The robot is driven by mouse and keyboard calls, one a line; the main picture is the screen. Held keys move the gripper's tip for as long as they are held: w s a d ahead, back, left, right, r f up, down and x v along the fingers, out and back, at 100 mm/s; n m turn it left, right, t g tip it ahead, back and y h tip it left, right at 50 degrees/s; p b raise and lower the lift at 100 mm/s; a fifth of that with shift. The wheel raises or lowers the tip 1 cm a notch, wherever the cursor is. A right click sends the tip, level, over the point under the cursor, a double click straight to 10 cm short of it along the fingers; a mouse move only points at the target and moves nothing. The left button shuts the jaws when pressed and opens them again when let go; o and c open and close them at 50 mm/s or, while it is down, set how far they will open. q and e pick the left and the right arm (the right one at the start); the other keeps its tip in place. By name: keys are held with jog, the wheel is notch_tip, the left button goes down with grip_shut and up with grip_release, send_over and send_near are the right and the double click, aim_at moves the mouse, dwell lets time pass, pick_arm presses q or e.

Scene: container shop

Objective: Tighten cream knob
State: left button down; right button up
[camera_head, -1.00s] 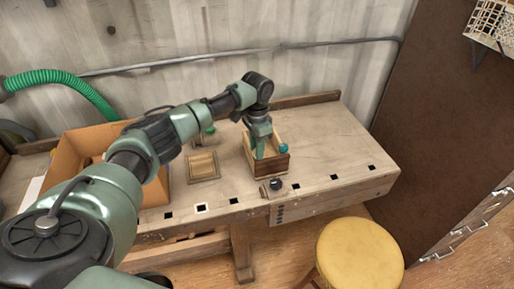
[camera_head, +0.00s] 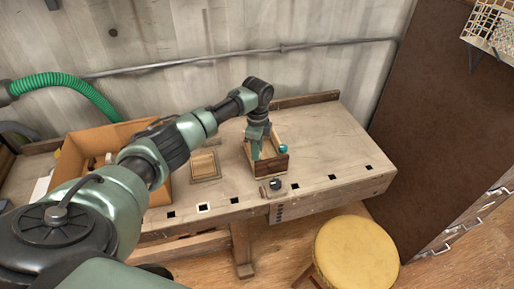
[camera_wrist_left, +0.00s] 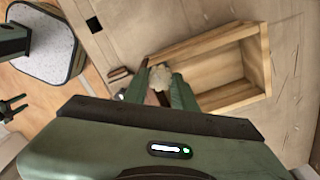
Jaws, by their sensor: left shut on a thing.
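An open wooden box (camera_head: 271,165) stands on the workbench (camera_head: 325,140); it also shows in the left wrist view (camera_wrist_left: 256,64). A cream knob (camera_wrist_left: 160,76) is at the box's near side in the left wrist view, between the two green fingers. My left gripper (camera_head: 254,152) points down at the box in the head view, where its fingers hide the cream knob. In the left wrist view my left gripper (camera_wrist_left: 163,88) is shut on the cream knob. A teal knob (camera_head: 283,148) shows at the box's right side.
A small wooden tray (camera_head: 204,166) lies left of the box. A larger orange-brown open box (camera_head: 166,190) stands further left. A yellow stool (camera_head: 357,252) stands in front. The bench's right side is clear.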

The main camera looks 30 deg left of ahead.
pick_arm(q)
jog(key=m, duration=0.6)
jog(key=shift+r, duration=0.1)
jog(key=shift+m, duration=0.3)
dwell(0.3)
jog(key=c, duration=1.1)
grip_release()
notch_tip(320, 180, up, 8)
jog(key=shift+f+b, duration=0.1)
jog(key=shift+b, duration=0.5)
